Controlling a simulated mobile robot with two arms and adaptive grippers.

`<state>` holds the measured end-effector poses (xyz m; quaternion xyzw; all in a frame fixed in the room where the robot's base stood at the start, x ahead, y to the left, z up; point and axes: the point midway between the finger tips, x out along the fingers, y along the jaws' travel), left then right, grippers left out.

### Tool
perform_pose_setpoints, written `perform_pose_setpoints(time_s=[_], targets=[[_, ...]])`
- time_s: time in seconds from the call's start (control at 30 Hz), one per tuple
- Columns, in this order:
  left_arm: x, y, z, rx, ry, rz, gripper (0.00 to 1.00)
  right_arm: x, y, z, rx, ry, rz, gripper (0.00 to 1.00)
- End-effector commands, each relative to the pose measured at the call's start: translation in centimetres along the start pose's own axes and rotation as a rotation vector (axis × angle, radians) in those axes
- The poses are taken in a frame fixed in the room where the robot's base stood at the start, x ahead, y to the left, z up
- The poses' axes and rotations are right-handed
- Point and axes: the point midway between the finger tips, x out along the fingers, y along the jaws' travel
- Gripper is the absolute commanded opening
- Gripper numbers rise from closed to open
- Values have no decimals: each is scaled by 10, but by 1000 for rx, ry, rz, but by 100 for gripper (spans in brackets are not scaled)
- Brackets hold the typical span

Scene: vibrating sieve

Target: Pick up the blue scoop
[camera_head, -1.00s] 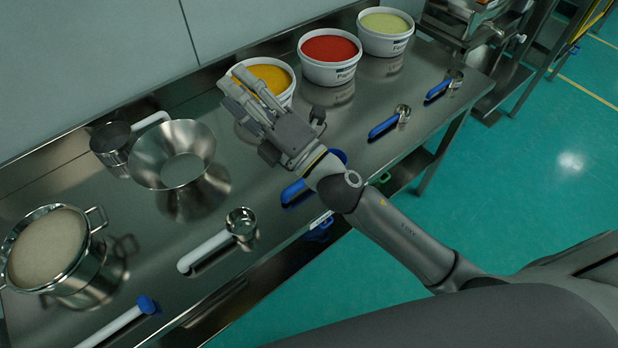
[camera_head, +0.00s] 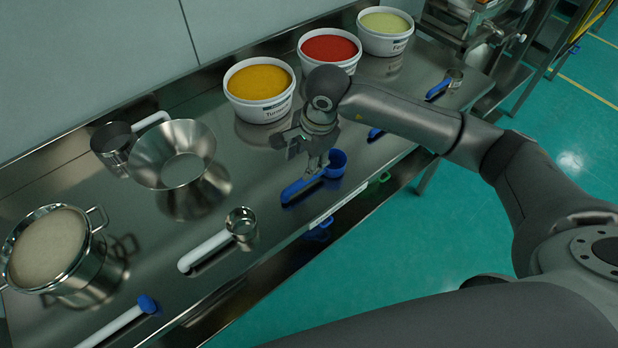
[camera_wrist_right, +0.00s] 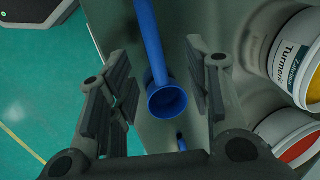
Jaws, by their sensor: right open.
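The blue scoop (camera_head: 315,177) lies on the steel table near its front edge, handle toward the lower left and cup toward the right. My right gripper (camera_head: 308,160) points down just above and behind the scoop in the head view. In the right wrist view the blue scoop (camera_wrist_right: 158,68) shows between the two spread fingers of my right gripper (camera_wrist_right: 162,98), its cup lying nearer the fingers than the far handle end. The fingers are open and empty, apart from the scoop. My left gripper is not in view.
Tubs of yellow (camera_head: 260,88), red (camera_head: 329,48) and pale green powder (camera_head: 385,30) stand along the back. A metal funnel (camera_head: 150,155), a white-handled scoop (camera_head: 207,250) and a pot (camera_head: 90,262) stand to the left. A blue-handled spoon (camera_head: 440,88) lies at right.

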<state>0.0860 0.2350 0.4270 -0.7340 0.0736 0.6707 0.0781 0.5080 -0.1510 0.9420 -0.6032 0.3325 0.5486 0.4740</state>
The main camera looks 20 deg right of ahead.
Motion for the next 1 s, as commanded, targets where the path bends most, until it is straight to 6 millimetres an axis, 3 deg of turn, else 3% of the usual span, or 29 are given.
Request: perform_pose_setpoints(time_s=[0.17, 0.4, 0.57, 0.77, 1.0], targets=[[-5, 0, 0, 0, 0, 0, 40, 12, 2, -15, -8, 55, 18, 46], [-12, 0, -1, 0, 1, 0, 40, 47, 2, -15, -7, 52, 15, 46], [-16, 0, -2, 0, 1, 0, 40, 57, 4, -15, -7, 51, 15, 46], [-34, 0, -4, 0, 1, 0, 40, 83, 12, -10, -6, 49, 18, 46], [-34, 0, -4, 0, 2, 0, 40, 105, 11, -12, -7, 50, 13, 46]])
